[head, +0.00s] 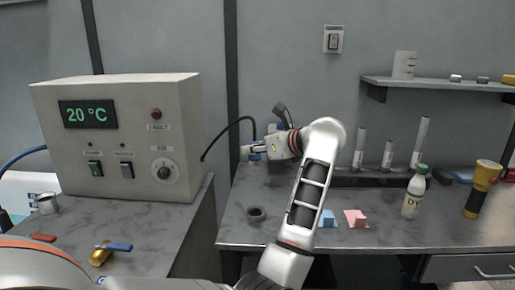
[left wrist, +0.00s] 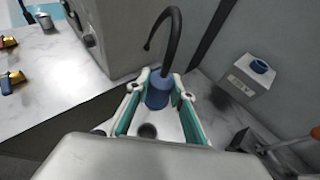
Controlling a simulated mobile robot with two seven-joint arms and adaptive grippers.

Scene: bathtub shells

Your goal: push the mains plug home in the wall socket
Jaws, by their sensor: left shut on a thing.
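The mains plug (left wrist: 158,90) is a blue cylinder on a thick black cable. My left gripper (left wrist: 163,97) is shut on it, with a teal-padded finger on each side. In the head view my left gripper (head: 248,151) points left above the bench, and a little blue of the plug (head: 254,157) shows at its fingers. The wall socket (left wrist: 240,83) is a pale grey box with a round blue top, right of the gripper in the left wrist view and apart from the plug. In the head view my gripper and wrist largely hide it. My right gripper is not in view.
The cable (head: 229,128) arches from a control cabinet (head: 130,140) reading 20 °C. A dark round cup or hole (head: 257,213) is in the bench top. Blue and pink blocks, a bottle (head: 414,193) and a yellow torch (head: 482,188) stand to the right. A gap separates the two benches.

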